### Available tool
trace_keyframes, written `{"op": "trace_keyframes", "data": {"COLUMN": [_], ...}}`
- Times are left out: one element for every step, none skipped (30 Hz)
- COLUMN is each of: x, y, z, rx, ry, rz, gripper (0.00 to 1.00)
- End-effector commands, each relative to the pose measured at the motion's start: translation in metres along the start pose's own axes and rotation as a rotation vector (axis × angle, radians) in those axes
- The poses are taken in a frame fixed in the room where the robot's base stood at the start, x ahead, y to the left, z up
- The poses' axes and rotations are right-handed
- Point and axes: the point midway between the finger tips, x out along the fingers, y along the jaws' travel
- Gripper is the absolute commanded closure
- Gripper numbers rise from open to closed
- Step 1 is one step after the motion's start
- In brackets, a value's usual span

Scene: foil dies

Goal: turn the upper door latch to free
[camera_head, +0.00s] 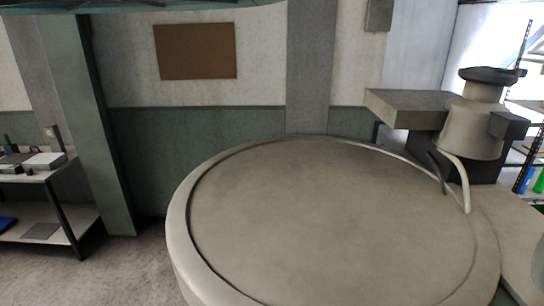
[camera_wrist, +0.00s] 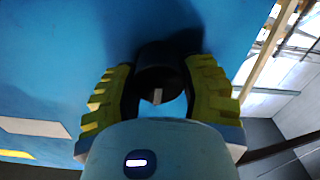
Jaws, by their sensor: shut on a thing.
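In the wrist view, a round black knob (camera_wrist: 160,76), which looks like the door latch, stands out from a flat blue surface (camera_wrist: 60,50). A small pale mark shows at its lower edge. My gripper (camera_wrist: 162,66) has one yellow-and-black ridged finger on each side of the knob and is shut on it. The gripper's rounded housing hides the area below the knob. I cannot read from the picture which way the latch is turned. Neither latch nor gripper shows in the head view.
In the head view, a shelf table (camera_head: 40,178) with small items stands at the left, beside a green post (camera_head: 95,130). A brown board (camera_head: 195,51) hangs on the wall.

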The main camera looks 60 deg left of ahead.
Motion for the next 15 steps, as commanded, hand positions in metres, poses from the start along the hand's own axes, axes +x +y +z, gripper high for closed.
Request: {"op": "trace_keyframes", "data": {"x": [-0.0001, -0.0001, -0.0001, -0.0001, -0.0001, -0.0001, -0.0001, 0.0000, 0.0000, 0.0000, 0.0000, -0.0001, -0.0001, -0.0001, -0.0001], "y": [-0.0007, -0.0007, -0.0006, -0.0006, -0.0006, -0.0006, -0.0006, -0.0005, -0.0005, -0.0005, -0.0005, -0.0005, -0.0005, -0.0004, -0.0004], "z": [0.0004, 0.0004, 0.0004, 0.0005, 0.0006, 0.0006, 0.0006, 0.0006, 0.0007, 0.0008, 0.0009, 0.0010, 0.0010, 0.0011, 0.0012], "rx": [0.000, 0.000, 0.000, 0.000, 0.000, 0.001, 0.002, 0.003, 0.007, 0.011, 0.016, 0.026, 0.036, 0.046, 0.063], "ry": [-0.001, -0.001, -0.001, -0.001, -0.002, -0.002, -0.002, -0.002, -0.002, -0.002, -0.002, -0.002, -0.002, -0.003, -0.003], "rz": [-0.002, -0.002, -0.002, -0.002, -0.002, -0.003, -0.003, -0.002, -0.003, -0.003, -0.003, -0.003, -0.003, -0.003, -0.003], "gripper": [0.82, 0.85, 0.90, 0.93, 0.94, 0.94, 0.94, 0.94, 0.94, 0.94, 0.94, 0.94, 0.94, 0.94, 0.94]}}
